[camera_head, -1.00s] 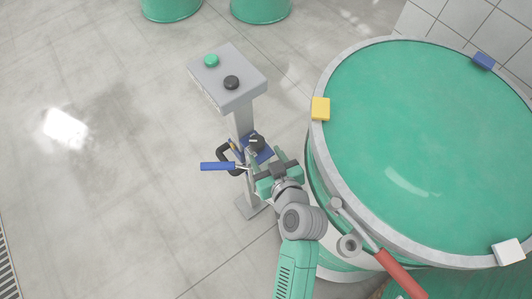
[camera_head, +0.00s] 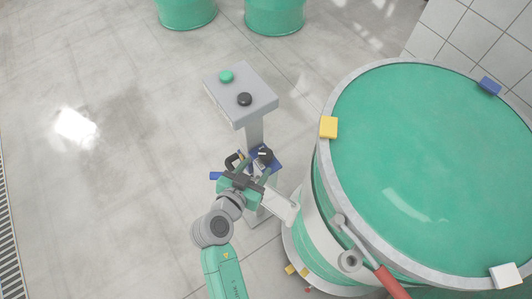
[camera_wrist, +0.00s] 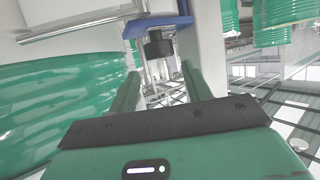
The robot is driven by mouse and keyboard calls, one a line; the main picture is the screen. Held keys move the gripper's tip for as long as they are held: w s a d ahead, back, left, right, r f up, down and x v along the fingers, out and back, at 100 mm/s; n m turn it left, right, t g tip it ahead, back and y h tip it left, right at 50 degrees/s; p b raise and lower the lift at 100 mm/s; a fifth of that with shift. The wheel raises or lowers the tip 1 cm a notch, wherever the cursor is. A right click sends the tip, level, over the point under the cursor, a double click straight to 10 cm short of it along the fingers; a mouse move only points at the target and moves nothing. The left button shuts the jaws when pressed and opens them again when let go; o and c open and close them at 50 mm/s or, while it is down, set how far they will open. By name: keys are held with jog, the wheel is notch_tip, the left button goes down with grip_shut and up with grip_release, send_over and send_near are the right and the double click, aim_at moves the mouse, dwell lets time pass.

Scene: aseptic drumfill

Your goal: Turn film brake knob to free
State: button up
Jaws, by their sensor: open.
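A small black knob (camera_head: 265,154) with a pale mark on top sits at a blue bracket (camera_head: 277,162) on the grey pedestal's post, below the button box; it looks like the film brake knob. In the wrist view a black knob (camera_wrist: 158,47) shows beside the blue bracket (camera_wrist: 160,24), ahead of the fingers and roughly between their lines. My gripper (camera_head: 254,168) is open and close to the knob. Its two green fingers (camera_wrist: 158,82) stand apart with nothing held between them. Whether a finger touches the knob cannot be told. The knob's setting is not readable.
A grey box (camera_head: 241,94) with a green button and a black button tops the pedestal. A large green drum (camera_head: 430,165) stands close on the right, with coloured blocks on its rim and a red-handled lever (camera_head: 390,281). A blue handle (camera_head: 216,176) lies left. Floor at left is clear.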

aim_at(265, 156)
jog(key=b+x, duration=0.1)
jog(key=x, duration=0.6)
jog(key=shift+w+d+f, duration=0.15)
jog(key=shift+w+f, duration=0.05)
jog(key=shift+w, duration=0.1)
jog(key=c, duration=0.7)
